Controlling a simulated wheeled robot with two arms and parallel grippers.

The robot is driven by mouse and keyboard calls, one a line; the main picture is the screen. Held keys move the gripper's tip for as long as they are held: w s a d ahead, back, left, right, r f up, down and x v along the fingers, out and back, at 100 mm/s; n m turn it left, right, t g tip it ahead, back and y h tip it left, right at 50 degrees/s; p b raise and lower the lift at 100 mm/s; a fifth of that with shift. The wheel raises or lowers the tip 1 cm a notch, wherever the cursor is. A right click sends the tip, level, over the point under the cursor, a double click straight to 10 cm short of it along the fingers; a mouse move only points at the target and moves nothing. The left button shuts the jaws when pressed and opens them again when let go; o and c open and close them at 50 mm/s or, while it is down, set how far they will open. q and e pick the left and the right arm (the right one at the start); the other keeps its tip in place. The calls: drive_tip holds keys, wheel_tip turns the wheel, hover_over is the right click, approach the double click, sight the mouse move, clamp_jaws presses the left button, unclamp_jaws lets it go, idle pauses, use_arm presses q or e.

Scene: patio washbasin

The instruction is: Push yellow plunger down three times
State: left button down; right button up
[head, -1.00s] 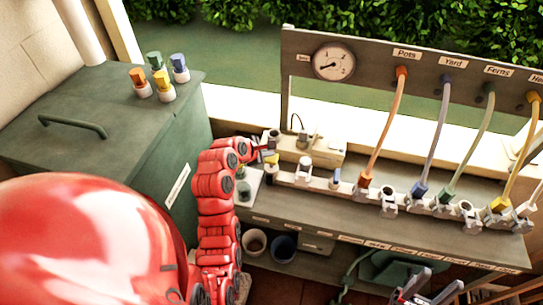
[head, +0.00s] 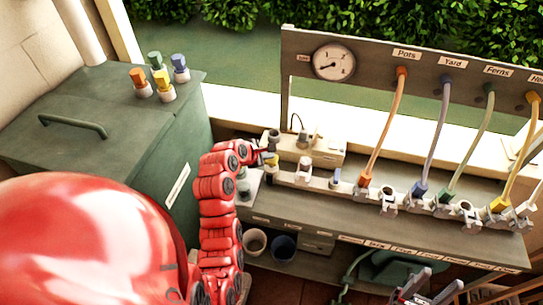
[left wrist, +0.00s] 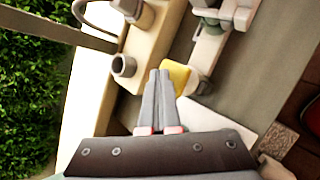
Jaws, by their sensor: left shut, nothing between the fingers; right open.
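The yellow plunger (head: 271,160) is at the left end of the pale manifold on the bench. In the left wrist view its yellow top (left wrist: 176,75) shows just right of my fingertips, partly covered by them. My left gripper (head: 262,156) is shut and empty, right at the plunger in the head view. In the left wrist view its closed fingers (left wrist: 160,76) overlap the yellow top's edge; I cannot tell whether they touch it. My right gripper (head: 428,285) is open and empty at the bottom right, well away from the plunger.
A beige box (head: 318,150) with a short grey cylinder stands behind the plunger. Hoses run from the labelled board (head: 420,68) with a gauge (head: 333,62) to the manifold. A green chest (head: 90,110) with several coloured caps stands on the left.

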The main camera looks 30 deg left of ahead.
sight(269, 160)
use_arm(q)
drive_tip(key=shift+f, duration=0.6)
idle(0.3)
drive_tip(key=shift+r, duration=0.1)
drive_tip(key=shift+r+p, duration=0.8)
drive_tip(key=shift+r, duration=0.4)
drive_tip(key=shift+r+p, duration=1.95)
drive_tip(key=shift+r, duration=1)
drive_tip(key=shift+w+a, duration=0.1)
